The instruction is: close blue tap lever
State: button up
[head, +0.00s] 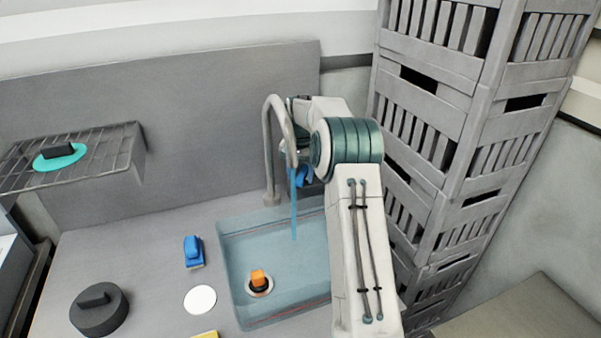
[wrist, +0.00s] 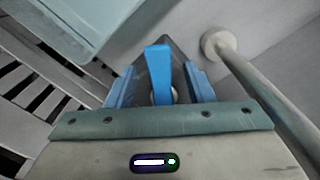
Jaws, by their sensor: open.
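The tap (head: 269,150) is a grey gooseneck spout at the back edge of the basin (head: 228,270). A thin blue stream of water (head: 293,208) falls from it. In the wrist view, the blue tap lever (wrist: 159,72) stands between the two fingers of my gripper (wrist: 160,84). My gripper is open, with a finger on each side of the lever; I cannot tell whether either touches it. A pale pipe (wrist: 255,85) runs along the right of that view. In the head view, my arm hides most of the gripper and the lever area.
Tall stacked grey crates (head: 440,110) stand close on the right of my arm. An orange-topped plug (head: 259,280) sits in the basin. On the counter are a blue block-like item (head: 193,250), a white disc (head: 200,300) and a dark knobbed disc (head: 99,310). A wire rack (head: 105,150) is at left.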

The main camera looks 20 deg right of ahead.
grip_shut()
